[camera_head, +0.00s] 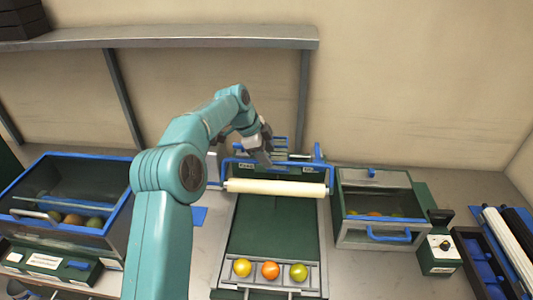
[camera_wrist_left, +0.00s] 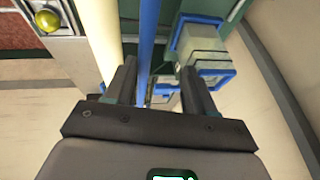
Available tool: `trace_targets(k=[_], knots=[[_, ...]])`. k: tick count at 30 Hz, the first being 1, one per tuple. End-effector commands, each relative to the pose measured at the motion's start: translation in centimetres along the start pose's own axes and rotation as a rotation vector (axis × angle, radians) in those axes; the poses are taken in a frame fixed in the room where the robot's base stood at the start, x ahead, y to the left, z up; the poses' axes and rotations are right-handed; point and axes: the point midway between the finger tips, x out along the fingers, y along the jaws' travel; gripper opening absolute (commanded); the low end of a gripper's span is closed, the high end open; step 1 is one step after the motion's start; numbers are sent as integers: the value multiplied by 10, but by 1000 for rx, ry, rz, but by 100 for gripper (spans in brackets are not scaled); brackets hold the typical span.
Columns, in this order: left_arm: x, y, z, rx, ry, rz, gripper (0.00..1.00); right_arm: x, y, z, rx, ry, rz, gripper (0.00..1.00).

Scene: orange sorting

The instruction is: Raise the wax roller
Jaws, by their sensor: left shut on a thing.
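The wax roller (camera_head: 275,187) is a cream cylinder lying across the far end of the green sorting bed. A blue bar frame (camera_head: 228,162) runs behind and around it. In the left wrist view the pale roller (camera_wrist_left: 104,32) lies beside the blue bar (camera_wrist_left: 147,45), just left of my fingers. My left gripper (camera_head: 263,155) reaches down at the bar from above. In the wrist view my left gripper (camera_wrist_left: 158,80) has one finger on each side of the blue bar and is shut on it. The fingers hide part of the bar. My right gripper is not in view.
Several fruits, including an orange one (camera_head: 270,270), sit in the near tray of the bed. A blue-rimmed bin (camera_head: 70,157) stands left and a glass-topped box (camera_head: 372,182) right. A control box (camera_head: 438,255) is further right. A shelf (camera_head: 190,36) spans the back wall.

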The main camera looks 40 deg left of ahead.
Motion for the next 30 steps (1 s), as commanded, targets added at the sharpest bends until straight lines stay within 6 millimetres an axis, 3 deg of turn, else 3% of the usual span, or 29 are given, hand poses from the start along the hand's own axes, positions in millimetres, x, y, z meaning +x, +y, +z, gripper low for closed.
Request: trace_targets(k=[14,20,30], knots=[[-8,-4,-1,0,3,-19,40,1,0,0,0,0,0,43],[-48,-4,-1,1,3,-24,40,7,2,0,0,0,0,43],[-139,0,-2,0,2,-11,40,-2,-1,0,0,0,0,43]])
